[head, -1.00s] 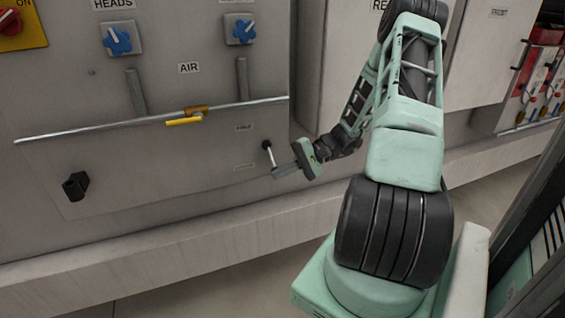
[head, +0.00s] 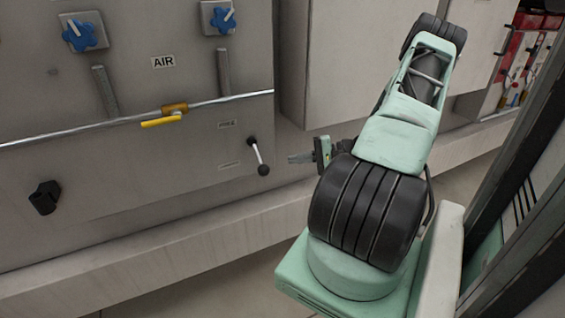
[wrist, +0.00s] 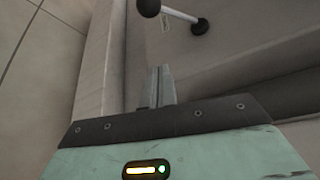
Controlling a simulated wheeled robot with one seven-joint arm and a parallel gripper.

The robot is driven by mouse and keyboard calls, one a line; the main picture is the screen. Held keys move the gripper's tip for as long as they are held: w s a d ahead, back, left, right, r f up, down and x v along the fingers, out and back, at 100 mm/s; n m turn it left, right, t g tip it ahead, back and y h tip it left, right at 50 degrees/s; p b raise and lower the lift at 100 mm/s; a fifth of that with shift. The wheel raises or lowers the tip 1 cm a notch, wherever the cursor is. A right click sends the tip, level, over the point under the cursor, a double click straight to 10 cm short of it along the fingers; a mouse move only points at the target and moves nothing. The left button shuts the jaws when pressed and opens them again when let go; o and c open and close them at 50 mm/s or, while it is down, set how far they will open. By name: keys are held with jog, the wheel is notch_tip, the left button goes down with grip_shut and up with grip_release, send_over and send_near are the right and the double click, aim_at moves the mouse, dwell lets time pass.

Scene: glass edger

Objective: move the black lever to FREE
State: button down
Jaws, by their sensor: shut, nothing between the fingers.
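The black lever (head: 258,155) is on the grey panel's lower right. It has a dark pivot at the top, a pale rod and a black ball knob (head: 263,170), and it points down, leaning slightly right. Two small labels sit to its left, one higher and one lower, too small to read. My gripper (head: 291,158) is right of the lever, apart from it, fingers pointing left, shut and empty. In the wrist view the closed fingers (wrist: 160,72) show below the ball knob (wrist: 148,8), with a gap between; the rod runs right to its pivot (wrist: 200,26).
A yellow-handled valve (head: 162,121) sits on a pipe, left of and above the lever. A black knob (head: 44,197) is at the lower left. Blue knobs (head: 84,32) are above. A pale ledge (head: 150,235) runs below the panel.

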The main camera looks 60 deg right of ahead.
jog(key=p+x, duration=0.2)
jog(key=x, duration=0.7)
jog(key=shift+w+a+r, duration=0.1)
jog(key=shift+w+a, duration=0.05)
jog(key=shift+a, duration=0.2)
jog(key=shift+s+a+r+p, duration=0.35)
jog(key=shift+s+a, duration=0.15)
jog(key=shift+s, duration=0.25)
jog(key=shift+s+a+r+p, duration=0.25)
jog(key=shift+s+a+p, duration=0.1)
jog(key=shift+s+a, duration=0.3)
jog(key=shift+s+r+m+g+p, duration=0.3)
jog(key=shift+r+m+g+p, duration=0.15)
jog(key=shift+p, duration=0.2)
notch_tip(320, 180, up, 8)
jog(key=m+g+y+p, duration=0.2)
jog(key=m+g+p, duration=0.45)
jog(key=p, duration=0.25)
send_over(261, 163)
jog(key=s+d, duration=0.2)
jog(key=s, duration=0.1)
jog(key=shift+w+a+f+t, duration=0.1)
jog(key=shift+f+t, duration=0.1)
jog(key=shift+t, duration=0.3)
jog(key=shift+w+r, duration=0.1)
jog(key=shift+r, duration=0.05)
